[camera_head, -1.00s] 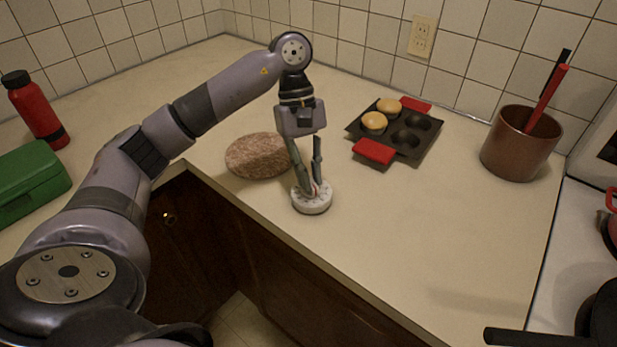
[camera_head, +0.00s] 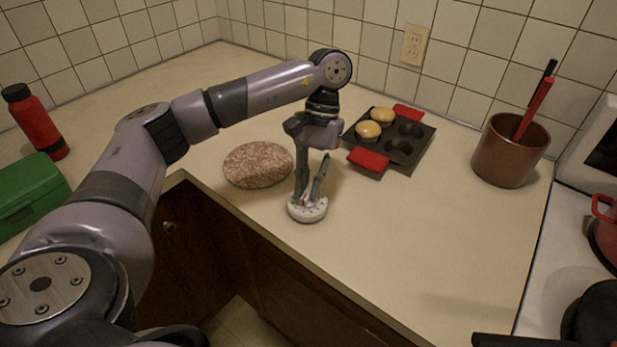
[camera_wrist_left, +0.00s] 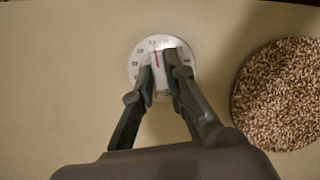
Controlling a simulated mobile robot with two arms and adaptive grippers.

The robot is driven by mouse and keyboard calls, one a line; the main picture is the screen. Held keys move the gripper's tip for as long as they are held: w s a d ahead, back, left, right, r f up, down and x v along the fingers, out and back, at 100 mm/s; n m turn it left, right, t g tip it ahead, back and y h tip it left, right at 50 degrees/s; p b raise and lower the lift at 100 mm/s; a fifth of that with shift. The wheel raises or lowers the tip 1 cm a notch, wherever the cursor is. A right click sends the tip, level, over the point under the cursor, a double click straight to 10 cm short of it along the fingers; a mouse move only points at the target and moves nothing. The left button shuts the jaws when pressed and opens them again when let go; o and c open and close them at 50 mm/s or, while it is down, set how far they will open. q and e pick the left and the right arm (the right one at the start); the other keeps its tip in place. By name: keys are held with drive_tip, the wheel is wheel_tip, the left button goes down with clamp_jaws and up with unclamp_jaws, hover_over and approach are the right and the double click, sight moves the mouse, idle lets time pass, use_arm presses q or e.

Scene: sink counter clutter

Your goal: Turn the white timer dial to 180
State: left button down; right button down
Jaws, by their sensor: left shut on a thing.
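The white timer dial (camera_head: 307,212) lies flat on the counter near its front edge. My left gripper (camera_head: 308,199) points down at it with its fingers shut on the dial's middle knob. In the left wrist view, the dial's white face (camera_wrist_left: 140,58) shows dark marks around its rim and a reddish line between my fingertips (camera_wrist_left: 160,75). The marks are too small to read, so I cannot tell the setting. The fingers hide part of the knob and the lower face. My right gripper is not in view.
A speckled round stone slab (camera_head: 258,164) lies just left of the dial. A muffin tray (camera_head: 412,158) with red handles and two buns stands behind right. A brown pot (camera_head: 510,152) is farther right. A green box (camera_head: 28,195) and red bottle (camera_head: 37,122) are left.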

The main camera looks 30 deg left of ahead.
use_arm(q)
drive_tip(key=shift+d+f+m+y+p, duration=0.15)
drive_tip(key=shift+m+y+p, duration=0.35)
drive_tip(key=shift+m, duration=1.1)
drive_tip(key=shift+m+y, duration=0.3)
drive_tip(key=shift+m, duration=0.1)
drive_tip(key=c, duration=1.6)
unclamp_jaws()
drive_tip(key=v, duration=1.2)
